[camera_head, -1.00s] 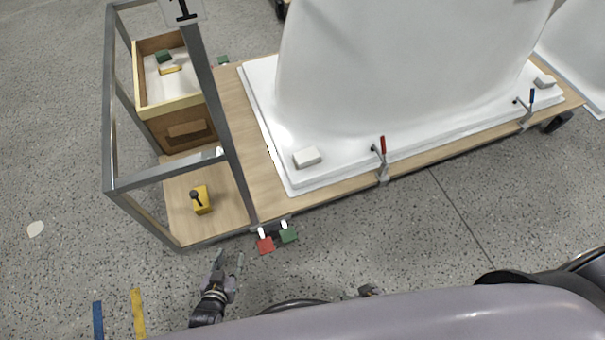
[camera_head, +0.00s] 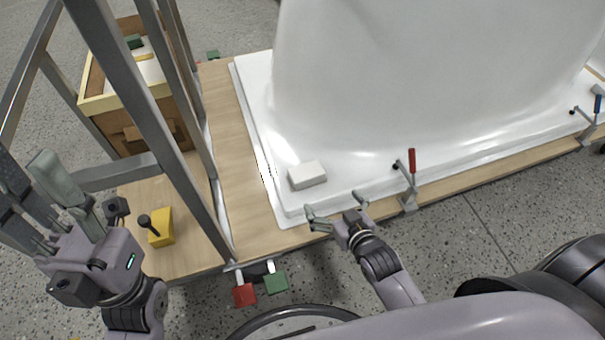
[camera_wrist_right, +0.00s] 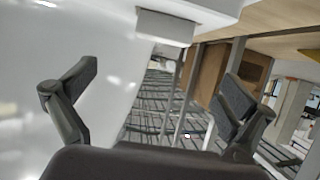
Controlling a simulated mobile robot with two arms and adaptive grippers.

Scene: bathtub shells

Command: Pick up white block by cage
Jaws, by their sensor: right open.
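The white block (camera_head: 307,175) lies flat on the white shell's flange (camera_head: 272,190), near its front left corner, beside the grey cage (camera_head: 160,110). My right gripper (camera_head: 335,203) is open and empty, just in front of the block, with its fingers pointing toward it. In the right wrist view a pale block (camera_wrist_right: 165,27) shows at the top, beyond and between the spread fingers (camera_wrist_right: 160,98). My left gripper (camera_head: 48,195) is at the left by the cage, with its fingers spread and nothing seen between them.
A red-handled clamp (camera_head: 411,170) stands right of my right gripper. The tall shell wall (camera_head: 400,70) rises behind the block. Inside the cage are a wooden box (camera_head: 150,125) and a yellow block with a black knob (camera_head: 160,228). Red (camera_head: 244,294) and green (camera_head: 275,282) tabs stick out in front.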

